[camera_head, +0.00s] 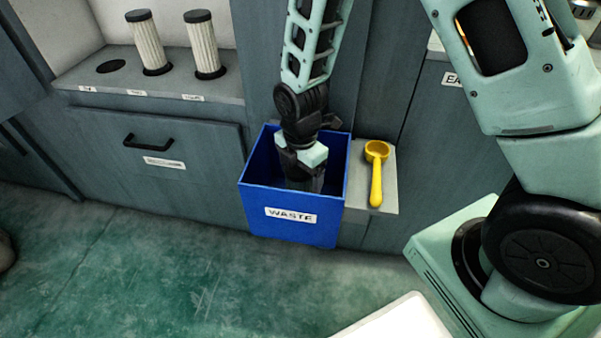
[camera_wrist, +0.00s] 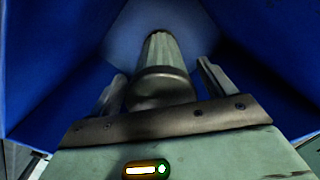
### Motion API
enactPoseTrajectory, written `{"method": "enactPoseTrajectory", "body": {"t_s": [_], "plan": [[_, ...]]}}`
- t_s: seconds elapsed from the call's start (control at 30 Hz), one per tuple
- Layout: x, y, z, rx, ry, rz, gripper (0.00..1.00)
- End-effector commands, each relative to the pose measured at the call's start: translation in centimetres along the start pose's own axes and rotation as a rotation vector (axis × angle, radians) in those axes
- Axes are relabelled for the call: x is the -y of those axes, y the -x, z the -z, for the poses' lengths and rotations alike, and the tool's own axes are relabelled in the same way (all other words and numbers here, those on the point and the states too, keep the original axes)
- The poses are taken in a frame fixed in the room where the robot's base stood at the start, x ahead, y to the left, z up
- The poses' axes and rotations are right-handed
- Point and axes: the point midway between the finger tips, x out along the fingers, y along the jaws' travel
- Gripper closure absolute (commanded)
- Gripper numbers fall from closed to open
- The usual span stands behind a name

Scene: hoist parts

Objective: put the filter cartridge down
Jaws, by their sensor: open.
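The filter cartridge (camera_wrist: 161,50), a grey-green pleated cylinder with a dark cap nearest me, shows in the wrist view inside the blue waste bin (camera_head: 291,229). It points away from me toward the bin's floor; I cannot tell whether it touches the floor. My gripper (camera_wrist: 160,72) is open, with one finger on each side of the cartridge and a visible gap to both. In the head view my gripper (camera_head: 303,172) reaches down into the bin, and the bin walls partly hide its fingers.
Two white pleated cartridges (camera_head: 149,44) (camera_head: 203,47) stand in a labelled rack (camera_head: 80,78) at upper left, beside an empty dark hole (camera_head: 110,66). A yellow scoop (camera_head: 376,172) lies on a grey ledge (camera_head: 390,196) right of the bin. The bin's walls surround my gripper closely.

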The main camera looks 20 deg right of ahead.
Motion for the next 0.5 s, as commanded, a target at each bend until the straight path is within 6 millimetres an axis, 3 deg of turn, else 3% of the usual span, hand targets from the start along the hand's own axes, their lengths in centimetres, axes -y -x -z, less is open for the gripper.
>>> {"method": "enactPoseTrajectory", "body": {"t_s": [0.17, 0.5], "plan": [[-0.1, 2.4, 0.0, -0.001, 0.0, -0.003, 0.18], [-0.1, 9.6, 0.0, -0.001, 0.0, -0.003, 0.18]]}}
